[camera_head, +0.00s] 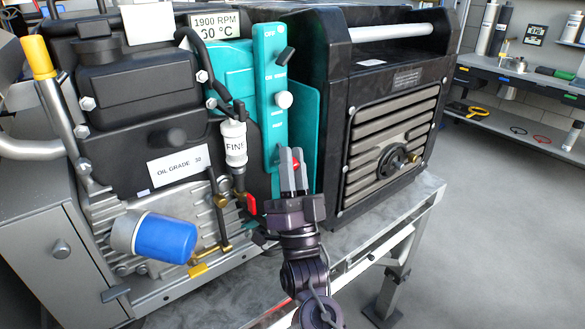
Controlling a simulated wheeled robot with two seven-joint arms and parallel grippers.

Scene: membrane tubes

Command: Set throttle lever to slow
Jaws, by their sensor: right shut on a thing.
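A teal control panel (267,120) stands upright in the middle of the engine, with small white labels too small to read surely, the top one looking like OFF. It carries a black knob (286,55) near the top and a white round knob (284,100) lower down. My right gripper (294,160) is in front of the panel's lower part, its grey fingers pointing up. It is shut on a small red knob (295,164), mostly hidden between the fingers. I cannot tell which label this knob stands at. My left gripper is out of view.
A display (215,25) reads 1900 RPM and 60 °C. A white FINE filter (233,143), a red valve handle (251,204) and a blue cylinder (165,238) are left of my gripper. A black grilled housing (385,140) stands right. Open floor lies farther right.

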